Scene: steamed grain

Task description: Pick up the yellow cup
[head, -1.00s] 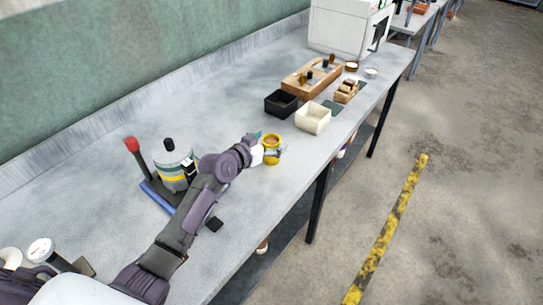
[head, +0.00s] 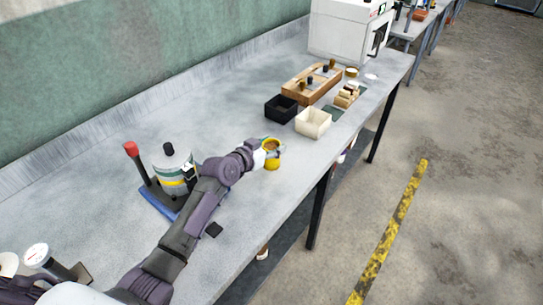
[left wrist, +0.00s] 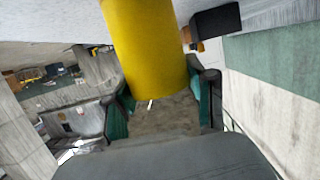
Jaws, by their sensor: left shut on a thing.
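The yellow cup (head: 272,165) is near the front edge of the long grey table, with a brownish inside showing at its top. My left gripper (head: 268,151) reaches it from the left and is shut on it. In the left wrist view the yellow cup (left wrist: 147,50) fills the top middle, between the teal-padded fingers of my left gripper (left wrist: 165,100). The fingers hide part of the cup in the head view. I cannot tell whether its base touches the table. My right gripper is not in view.
A cream box (head: 313,123) and a black box (head: 281,108) stand beyond the cup. A wooden rack (head: 312,82) and a white machine (head: 347,30) are farther back. A striped canister (head: 175,171) stands left of my arm.

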